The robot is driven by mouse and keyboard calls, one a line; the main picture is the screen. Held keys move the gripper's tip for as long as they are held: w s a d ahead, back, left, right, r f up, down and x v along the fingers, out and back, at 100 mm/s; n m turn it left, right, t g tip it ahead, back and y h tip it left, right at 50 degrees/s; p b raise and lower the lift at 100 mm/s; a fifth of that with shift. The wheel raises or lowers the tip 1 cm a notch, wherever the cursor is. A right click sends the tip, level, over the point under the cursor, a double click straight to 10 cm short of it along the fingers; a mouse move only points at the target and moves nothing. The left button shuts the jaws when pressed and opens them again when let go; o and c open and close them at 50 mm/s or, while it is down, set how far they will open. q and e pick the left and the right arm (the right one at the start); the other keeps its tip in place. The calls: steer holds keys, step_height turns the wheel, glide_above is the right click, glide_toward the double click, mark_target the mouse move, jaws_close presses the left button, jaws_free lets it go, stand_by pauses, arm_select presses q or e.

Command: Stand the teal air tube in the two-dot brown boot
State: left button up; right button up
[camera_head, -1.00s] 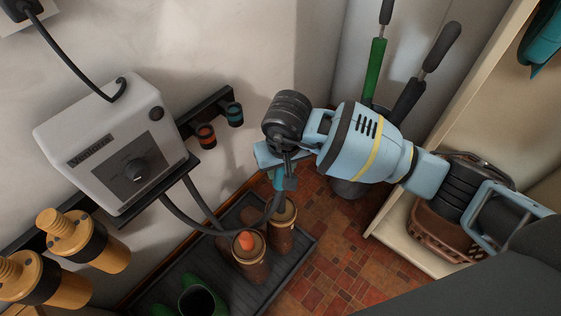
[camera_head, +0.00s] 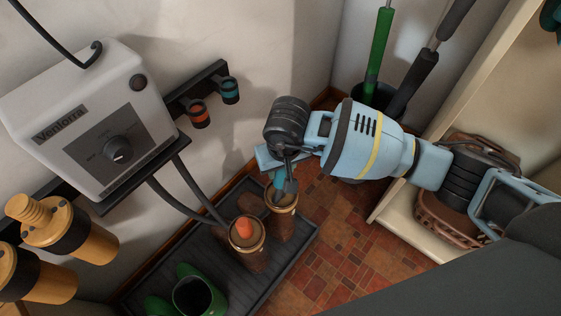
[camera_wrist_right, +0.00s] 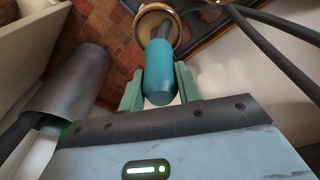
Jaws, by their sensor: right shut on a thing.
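My right gripper (camera_head: 282,182) is shut on the teal air tube (camera_head: 279,178). In the right wrist view, the teal tube (camera_wrist_right: 161,72) sits between the green fingers (camera_wrist_right: 158,92), and its dark far end points into the round mouth of a brown boot (camera_wrist_right: 152,18). In the head view, that brown boot (camera_head: 283,222) stands directly under the gripper, at the right of the pair. How deep the tube reaches is unclear. The other brown boot (camera_head: 247,252) has an orange tube (camera_head: 243,228) in its mouth. I cannot make out dots on either boot. My left gripper is not in view.
The boots stand on a dark ribbed tray (camera_head: 290,262), with green boots (camera_head: 194,296) nearer. A grey dryer box (camera_head: 95,120) with dark hoses hangs at left. A rail holds orange (camera_head: 199,115) and teal (camera_head: 229,90) cups. A shelf with a basket (camera_head: 440,215) stands right.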

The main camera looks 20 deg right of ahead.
mark_target(283, 170)
steer(key=shift+f+b, duration=1.25)
steer(key=shift+f, duration=1.1)
steer(key=o, duration=1.1)
steer(key=r+p, duration=0.1)
steer(key=r, duration=0.4)
steer(key=s+r+p, duration=0.1)
steer(key=r, duration=0.1)
steer(key=shift+r+p, duration=0.15)
steer(key=shift+p, duration=0.2)
steer(key=shift+r, duration=0.25)
steer(key=shift+s+f, duration=0.1)
